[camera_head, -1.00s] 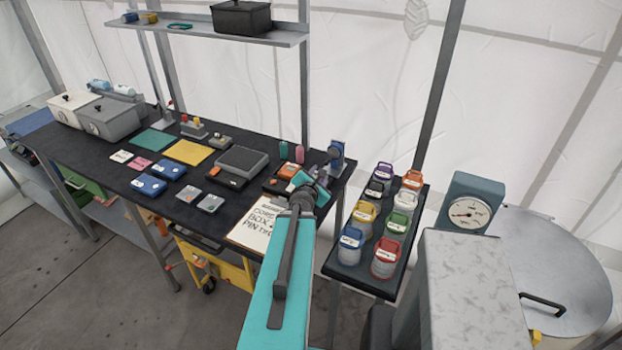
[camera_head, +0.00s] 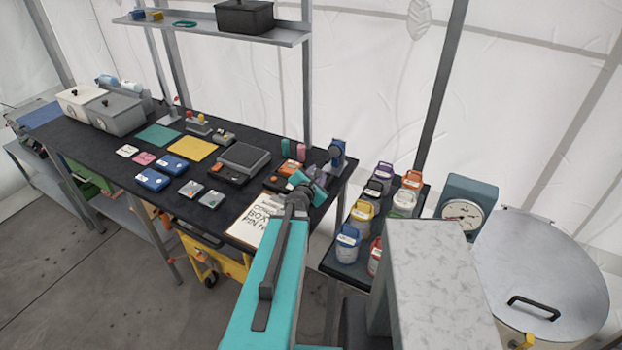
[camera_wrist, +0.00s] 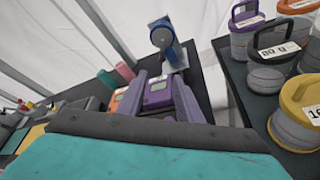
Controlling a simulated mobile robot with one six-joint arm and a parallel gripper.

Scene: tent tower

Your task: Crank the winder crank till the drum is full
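A blue upright device (camera_head: 337,154) stands at the right end of the black bench; it looks like the winder. In the wrist view it (camera_wrist: 170,50) shows at top centre with a round grey disc on its front. I cannot make out its crank handle or how full its drum is. My gripper (camera_wrist: 163,95) has two purple-grey fingers, set apart, pointing toward the device and short of it. A small purple box with a pale screen shows between the fingers; I cannot tell its distance. In the head view my gripper (camera_head: 307,188) is over the bench's right end, partly hidden by my arm.
Orange, pink and green items stand left of the blue device. A clipboard (camera_head: 250,228) lies at the bench's front edge. A side table with several lidded jars (camera_head: 404,202) stands to the right. A dial scale (camera_head: 464,212) and a lidded drum-shaped vessel (camera_head: 540,265) are farther right.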

